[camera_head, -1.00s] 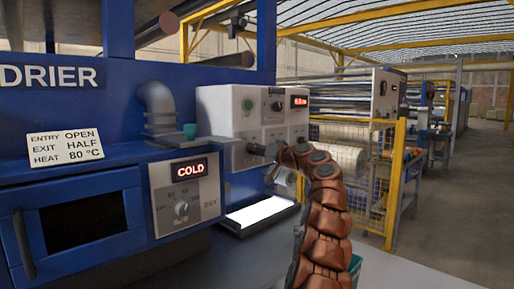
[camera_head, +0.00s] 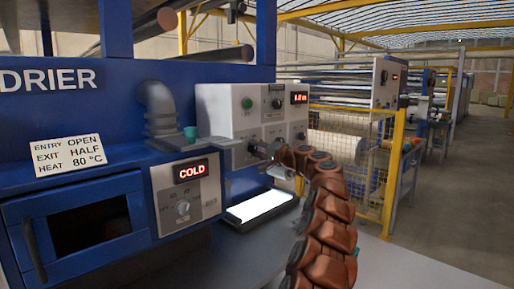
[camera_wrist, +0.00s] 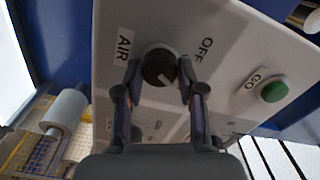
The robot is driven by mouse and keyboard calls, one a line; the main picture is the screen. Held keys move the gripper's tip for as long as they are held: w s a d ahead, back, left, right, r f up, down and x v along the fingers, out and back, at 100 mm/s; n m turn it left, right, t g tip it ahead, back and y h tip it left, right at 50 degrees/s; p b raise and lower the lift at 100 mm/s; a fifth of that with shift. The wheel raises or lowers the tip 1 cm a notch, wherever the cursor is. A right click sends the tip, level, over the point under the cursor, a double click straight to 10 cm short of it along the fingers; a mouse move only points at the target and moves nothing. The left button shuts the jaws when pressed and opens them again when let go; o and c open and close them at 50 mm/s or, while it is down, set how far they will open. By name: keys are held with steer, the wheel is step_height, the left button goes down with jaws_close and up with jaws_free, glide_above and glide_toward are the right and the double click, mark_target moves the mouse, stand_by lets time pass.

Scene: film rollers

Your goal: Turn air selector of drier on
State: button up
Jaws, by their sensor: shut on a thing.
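The air selector is a round black knob (camera_wrist: 157,63) on a light grey control box (camera_head: 222,107) on the blue drier (camera_head: 200,60). In the wrist view, a label reading AIR (camera_wrist: 123,46) is at its upper left and OFF (camera_wrist: 205,48) at its upper right. A pale mark shows on the knob's lower right. My gripper (camera_wrist: 160,78) is shut on this knob, one finger on each side.
A green button (camera_wrist: 274,91) marked GO is on the same box. A panel with a COLD display (camera_head: 191,171) and dial (camera_head: 182,208) is left of my gripper. A bright tray (camera_head: 262,206) lies below. A yellow fence (camera_head: 398,165) stands to the right.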

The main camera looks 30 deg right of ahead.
stand_by(0.4)
steer(key=o, duration=1.1)
steer(key=shift+o, duration=0.2)
steer(key=shift+s+d, duration=0.1)
steer(key=shift+v, duration=0.9)
steer(key=v, duration=1)
